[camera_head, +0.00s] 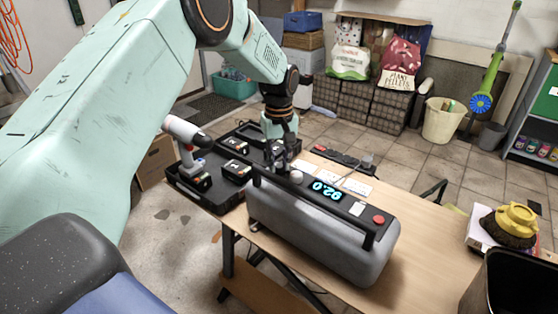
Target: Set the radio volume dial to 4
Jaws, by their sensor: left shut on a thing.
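The grey radio (310,238) stands on the wooden table, with a black bar along its upper edge. Its lit cyan display (327,189) shows digits that look like 02.0; they are slanted from here, so the reading is uncertain. A red round button (379,219) is at its right end. My left gripper (283,164) points down at the radio's far left end and is shut on the volume dial there. Its fingers hide most of the dial. A pale round knob (297,177) shows right beside the fingertips. My right gripper is not in view.
A black tray (210,203) with a drill (188,142) and battery packs lies left of the radio. A dark power strip (337,157) and white cards (356,186) lie behind it. A yellow-topped brush (514,222) sits at right.

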